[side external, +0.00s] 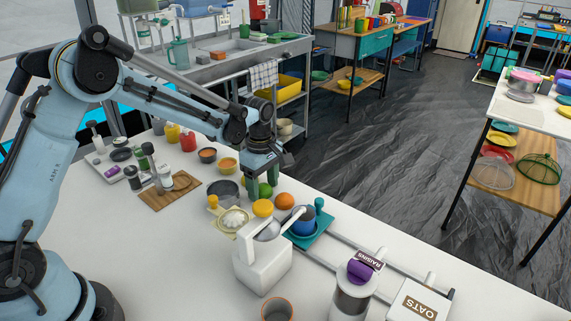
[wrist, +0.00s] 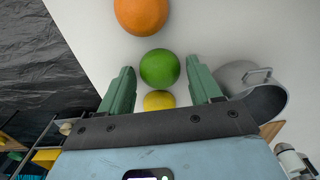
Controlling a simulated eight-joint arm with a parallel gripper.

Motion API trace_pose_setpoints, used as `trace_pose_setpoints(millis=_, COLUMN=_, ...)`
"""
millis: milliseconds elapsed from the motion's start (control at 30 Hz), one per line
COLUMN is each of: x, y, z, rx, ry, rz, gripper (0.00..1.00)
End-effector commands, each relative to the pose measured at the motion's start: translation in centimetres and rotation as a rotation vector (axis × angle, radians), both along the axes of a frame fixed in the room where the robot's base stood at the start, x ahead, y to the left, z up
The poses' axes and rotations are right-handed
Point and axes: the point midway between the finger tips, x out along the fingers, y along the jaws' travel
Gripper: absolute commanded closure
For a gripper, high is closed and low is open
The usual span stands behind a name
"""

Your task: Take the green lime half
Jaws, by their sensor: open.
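A round green lime (wrist: 160,68) lies on the white table, centred between my fingers in the wrist view. It looks round from here, and I cannot tell whether it is a half. In the side view, the lime (side external: 265,190) is partly hidden by my fingers. My gripper (side external: 263,185) points down over it, with its green fingers open on either side. In the wrist view, my gripper (wrist: 160,65) shows a gap between each finger and the lime.
An orange (wrist: 141,14) lies just past the lime. A yellow fruit (wrist: 158,101) shows on its other side, partly hidden by my gripper. A grey pot (wrist: 236,76) stands close to the right finger. A juicer (side external: 233,220) and a white press (side external: 262,262) stand nearer the side camera.

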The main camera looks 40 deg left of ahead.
Motion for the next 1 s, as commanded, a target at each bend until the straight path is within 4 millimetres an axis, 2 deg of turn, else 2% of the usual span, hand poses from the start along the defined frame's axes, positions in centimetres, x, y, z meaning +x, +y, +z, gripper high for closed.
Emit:
trace_pose_setpoints(millis=67, x=0.0, y=0.0, z=0.0, rx=0.000, ry=0.000, rz=0.000, gripper=0.37)
trace_pose_setpoints(millis=100, x=0.0, y=0.0, z=0.0, rx=0.000, ry=0.000, rz=0.000, gripper=0.40)
trace_pose_setpoints(millis=300, x=0.0, y=0.0, z=0.0, rx=0.000, ry=0.000, rz=0.000, gripper=0.68)
trace_pose_setpoints(millis=567, x=0.0, y=0.0, z=0.4, rx=0.000, ry=0.000, rz=0.000, gripper=0.68)
trace_pose_setpoints(millis=1000, x=0.0, y=0.0, z=4.4, rx=0.000, ry=0.000, rz=0.000, gripper=0.68)
